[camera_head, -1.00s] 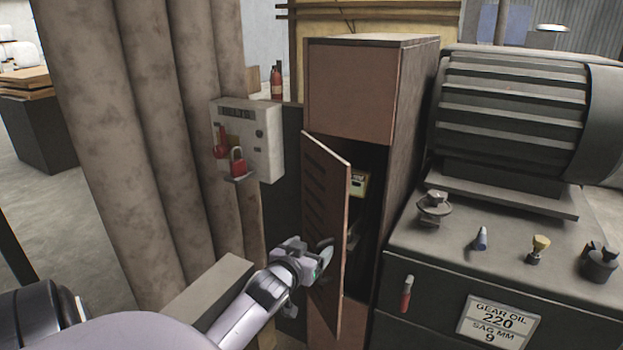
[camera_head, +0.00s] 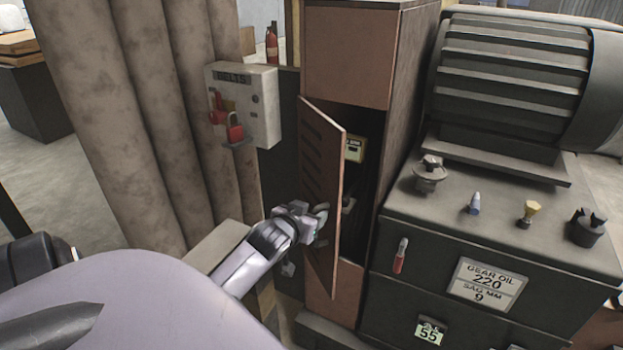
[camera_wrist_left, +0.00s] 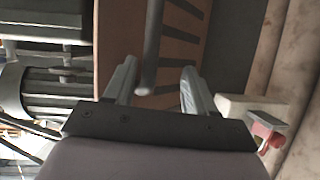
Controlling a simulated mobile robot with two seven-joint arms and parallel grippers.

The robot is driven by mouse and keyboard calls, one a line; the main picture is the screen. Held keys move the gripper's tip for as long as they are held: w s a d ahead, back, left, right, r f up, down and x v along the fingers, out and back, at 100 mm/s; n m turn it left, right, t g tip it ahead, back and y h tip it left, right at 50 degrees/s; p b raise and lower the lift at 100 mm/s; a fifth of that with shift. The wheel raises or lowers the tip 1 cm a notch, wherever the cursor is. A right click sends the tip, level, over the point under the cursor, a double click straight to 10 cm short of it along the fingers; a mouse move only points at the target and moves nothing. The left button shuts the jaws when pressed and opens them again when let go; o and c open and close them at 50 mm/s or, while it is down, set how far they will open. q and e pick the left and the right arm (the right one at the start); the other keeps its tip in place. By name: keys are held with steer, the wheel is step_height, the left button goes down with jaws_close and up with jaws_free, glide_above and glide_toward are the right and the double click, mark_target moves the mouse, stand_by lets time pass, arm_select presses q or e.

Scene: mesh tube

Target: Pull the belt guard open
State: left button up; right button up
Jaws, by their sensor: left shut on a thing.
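The belt guard (camera_head: 321,190) is a brown slotted door on the tall brown cabinet in the head view. It stands partly open, with a dark gap along its right side. My left gripper (camera_head: 316,222) is at the outer face of the door, at its handle. In the left wrist view the slotted door (camera_wrist_left: 180,45) fills the upper middle. The grey handle bar (camera_wrist_left: 151,50) runs between the two fingers of my left gripper (camera_wrist_left: 158,82), which is shut on it. My right gripper is not in view.
Large pipes (camera_head: 110,100) stand further left. A motor on a dark cabinet with a gear oil label (camera_head: 487,284) stands close on the right. A yellow-fronted device (camera_head: 354,149) shows inside the opening.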

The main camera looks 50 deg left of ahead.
arm_select(q)
steer(key=s, duration=0.7)
steer(key=shift+a+r, duration=0.35)
steer(key=shift+a, duration=0.1)
